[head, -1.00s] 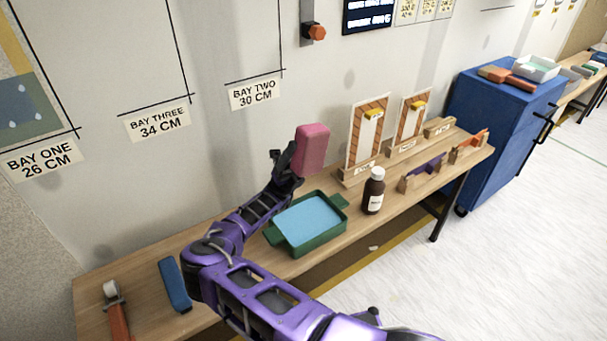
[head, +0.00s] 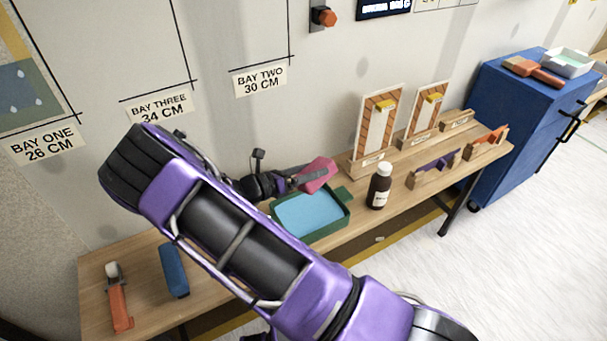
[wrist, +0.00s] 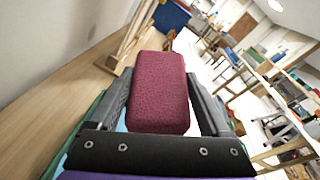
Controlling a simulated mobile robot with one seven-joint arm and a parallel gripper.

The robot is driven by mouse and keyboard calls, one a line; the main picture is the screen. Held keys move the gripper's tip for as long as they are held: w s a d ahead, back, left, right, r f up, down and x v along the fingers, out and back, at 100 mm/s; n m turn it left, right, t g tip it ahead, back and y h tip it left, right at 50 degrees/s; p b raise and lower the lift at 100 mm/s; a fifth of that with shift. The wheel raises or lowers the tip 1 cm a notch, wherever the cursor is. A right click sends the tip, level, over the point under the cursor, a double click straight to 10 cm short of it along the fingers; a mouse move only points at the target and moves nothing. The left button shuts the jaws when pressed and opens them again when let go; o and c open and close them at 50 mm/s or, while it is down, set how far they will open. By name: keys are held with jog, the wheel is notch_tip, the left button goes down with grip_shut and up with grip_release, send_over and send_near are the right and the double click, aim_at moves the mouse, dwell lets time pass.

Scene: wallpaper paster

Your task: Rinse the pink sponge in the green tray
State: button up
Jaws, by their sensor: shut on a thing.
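The pink sponge (head: 318,173) is held between the fingers of my gripper (head: 300,181), above the back edge of the green tray. In the wrist view the sponge (wrist: 158,92) sits squarely between both fingers of my gripper (wrist: 160,105). The green tray (head: 347,212) stands on the wooden bench and holds light blue water (head: 308,212). The sponge is tilted, and I cannot tell whether it touches the tray's rim. My arm hides the tray's left side in the head view.
A brown bottle (head: 379,187) stands just right of the tray. Upright sample boards (head: 376,125) stand behind it, with wooden holders (head: 434,168) to the right. A blue block (head: 174,270) and an orange-handled tool (head: 118,300) lie at the bench's left end. The wall is close behind.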

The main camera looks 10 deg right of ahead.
jog(key=shift+s+a+f+y, duration=0.2)
jog(key=shift+a+f+y, duration=0.3)
jog(key=shift+a+f, duration=0.35)
jog(key=shift+a+f+n, duration=0.15)
jog(key=shift+f+n, duration=0.05)
jog(key=shift+n, duration=0.1)
notch_tip(320, 180, down, 5)
jog(key=shift+r+b, duration=0.2)
jog(key=shift+b, duration=0.8)
jog(key=shift+f, duration=1.25)
jog(key=shift+f, duration=0.1)
jog(key=shift+f, duration=1.15)
